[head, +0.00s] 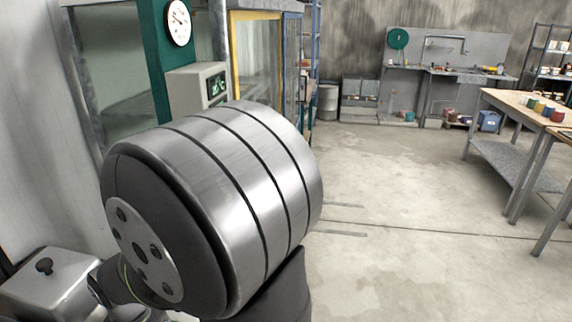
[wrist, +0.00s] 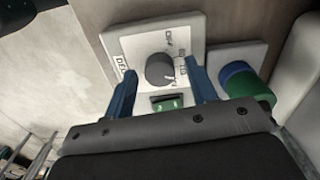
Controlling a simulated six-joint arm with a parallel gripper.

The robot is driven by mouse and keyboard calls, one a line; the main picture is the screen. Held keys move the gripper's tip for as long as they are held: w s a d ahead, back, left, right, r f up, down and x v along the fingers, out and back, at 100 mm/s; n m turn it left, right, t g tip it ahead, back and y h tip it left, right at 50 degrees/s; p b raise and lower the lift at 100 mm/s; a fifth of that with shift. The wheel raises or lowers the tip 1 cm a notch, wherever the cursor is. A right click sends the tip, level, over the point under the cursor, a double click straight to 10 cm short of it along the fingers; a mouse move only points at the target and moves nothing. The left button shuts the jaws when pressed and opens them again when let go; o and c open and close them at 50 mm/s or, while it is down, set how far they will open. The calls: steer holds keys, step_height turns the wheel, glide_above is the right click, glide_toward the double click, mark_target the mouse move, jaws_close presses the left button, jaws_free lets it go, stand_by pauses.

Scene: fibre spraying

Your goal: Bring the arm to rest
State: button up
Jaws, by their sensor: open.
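My gripper (wrist: 162,98) shows in the wrist view with its two blue fingers apart and nothing between them. Behind the fingers is a white panel (wrist: 125,45) with a dark round knob (wrist: 160,69) and printed lettering. A small green-lit display (wrist: 166,103) sits below the knob. I cannot tell whether the fingers touch the panel. In the head view my large silver arm joint fills the left middle, and my gripper is out of sight.
A blue and green cylinder (wrist: 247,84) stands out right of the panel. A pale box with a green display (head: 197,87) and a round gauge (head: 179,22) are behind my arm. A wooden table (head: 515,105) stands at the right. The middle floor (head: 390,190) is clear.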

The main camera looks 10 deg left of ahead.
steer(key=shift+f, duration=0.1)
stand_by(0.3)
step_height(320, 180, up, 17)
step_height(320, 180, down, 17)
steer(key=shift+f, duration=0.1)
steer(key=n, duration=1.1)
steer(key=shift+n, duration=2.4)
steer(key=shift+o, duration=0.5)
